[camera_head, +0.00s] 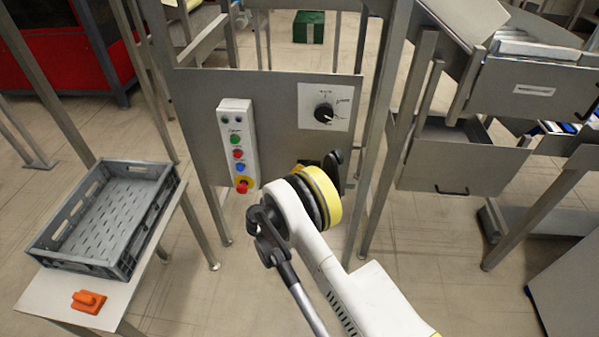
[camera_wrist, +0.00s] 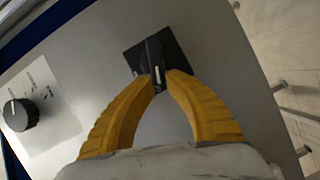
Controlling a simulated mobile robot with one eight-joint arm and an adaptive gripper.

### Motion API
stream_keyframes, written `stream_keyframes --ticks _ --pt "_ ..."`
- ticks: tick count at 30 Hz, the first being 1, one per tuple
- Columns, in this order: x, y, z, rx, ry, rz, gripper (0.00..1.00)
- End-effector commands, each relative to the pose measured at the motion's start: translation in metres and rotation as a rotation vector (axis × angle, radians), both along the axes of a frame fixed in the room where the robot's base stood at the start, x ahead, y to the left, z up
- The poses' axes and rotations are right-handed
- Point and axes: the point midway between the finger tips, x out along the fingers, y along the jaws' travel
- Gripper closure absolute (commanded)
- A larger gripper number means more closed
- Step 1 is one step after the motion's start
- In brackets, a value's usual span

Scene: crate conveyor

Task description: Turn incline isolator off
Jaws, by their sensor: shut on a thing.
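The isolator is a black rotary handle on a black square plate (camera_wrist: 136,60), fixed to the grey metal panel. In the wrist view my gripper (camera_wrist: 164,78) has its two yellow fingers closed on the black isolator handle (camera_wrist: 155,56). The white mark on the handle lies between the fingertips. Any markings on the isolator plate are not readable.
A black selector knob (camera_head: 323,112) on a white label sits above the isolator. A button box (camera_head: 238,145) with coloured buttons and a red stop is to its left. A grey crate (camera_head: 62,264) and an orange object (camera_head: 88,301) rest on a side table. Metal posts flank the panel.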

Motion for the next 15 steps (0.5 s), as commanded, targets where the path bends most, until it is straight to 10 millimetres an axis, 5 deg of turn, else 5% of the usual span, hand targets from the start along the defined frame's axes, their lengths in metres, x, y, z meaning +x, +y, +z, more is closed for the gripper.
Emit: stream_keyframes --ticks 15 --pt "0.0003 -0.0004 -0.002 -0.062 0.002 -0.001 1.0"
